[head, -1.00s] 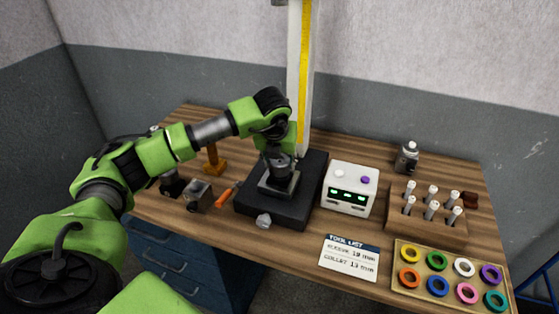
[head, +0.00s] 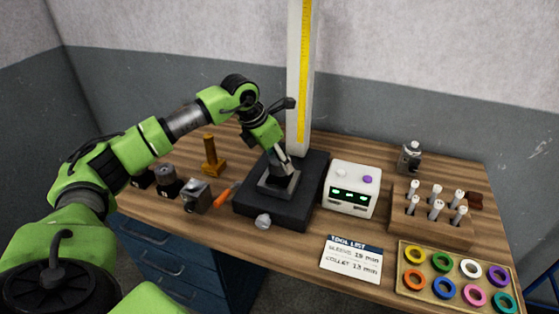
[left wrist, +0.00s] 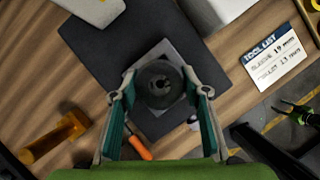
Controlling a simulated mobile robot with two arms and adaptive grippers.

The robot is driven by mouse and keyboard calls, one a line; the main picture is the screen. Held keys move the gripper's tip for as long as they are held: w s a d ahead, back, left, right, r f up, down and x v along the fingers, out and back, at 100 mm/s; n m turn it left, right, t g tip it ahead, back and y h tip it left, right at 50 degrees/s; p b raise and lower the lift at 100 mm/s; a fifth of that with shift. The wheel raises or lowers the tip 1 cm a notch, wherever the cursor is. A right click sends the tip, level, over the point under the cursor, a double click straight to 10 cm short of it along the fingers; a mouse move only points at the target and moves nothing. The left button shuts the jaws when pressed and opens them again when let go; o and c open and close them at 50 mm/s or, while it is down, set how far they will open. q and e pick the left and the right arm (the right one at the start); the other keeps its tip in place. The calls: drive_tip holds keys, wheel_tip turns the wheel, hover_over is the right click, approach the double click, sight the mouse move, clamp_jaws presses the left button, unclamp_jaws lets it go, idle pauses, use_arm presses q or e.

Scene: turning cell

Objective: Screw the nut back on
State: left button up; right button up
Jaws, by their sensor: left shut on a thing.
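My left gripper (head: 281,165) reaches down over a square grey fixture (head: 279,187) on a black base (head: 245,207). In the left wrist view the fingers of the left gripper (left wrist: 160,95) stand on either side of a dark round part (left wrist: 160,85) with a small centre, and are shut on it. It sits over the grey square plate (left wrist: 178,50). I cannot tell whether this part is the nut, nor see any thread. A small faceted grey piece (head: 263,221) lies at the base's front edge.
A white box with a green display (head: 352,188) stands right of the base, near a rack of tools (head: 430,215) and a tray of coloured rings (head: 412,294). An orange-handled tool (head: 222,198), dark holders and a brown stand (head: 211,160) are left. A white column (head: 300,80) rises behind.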

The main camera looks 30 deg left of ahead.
use_arm(q)
drive_tip(key=shift+r, duration=0.1)
drive_tip(key=m, duration=0.2)
drive_tip(key=m+g+h, duration=0.1)
drive_tip(key=m, duration=0.1)
drive_tip(key=shift+m+h, duration=0.3)
drive_tip(key=shift+m, duration=0.1)
drive_tip(key=m, duration=0.2)
drive_tip(key=m+g+h, duration=0.1)
drive_tip(key=m, duration=0.1)
drive_tip(key=shift+g, duration=0.3)
drive_tip(key=shift+w+m, duration=0.1)
drive_tip(key=shift+m, duration=0.3)
drive_tip(key=m+g, duration=0.1)
drive_tip(key=m, duration=0.2)
drive_tip(key=shift+d+m+g+b, duration=0.1)
drive_tip(key=shift+m+g+b, duration=0.2)
drive_tip(key=shift+m+b, duration=0.1)
drive_tip(key=m+g+b, duration=0.1)
drive_tip(key=m+g, duration=0.1)
drive_tip(key=m, duration=0.3)
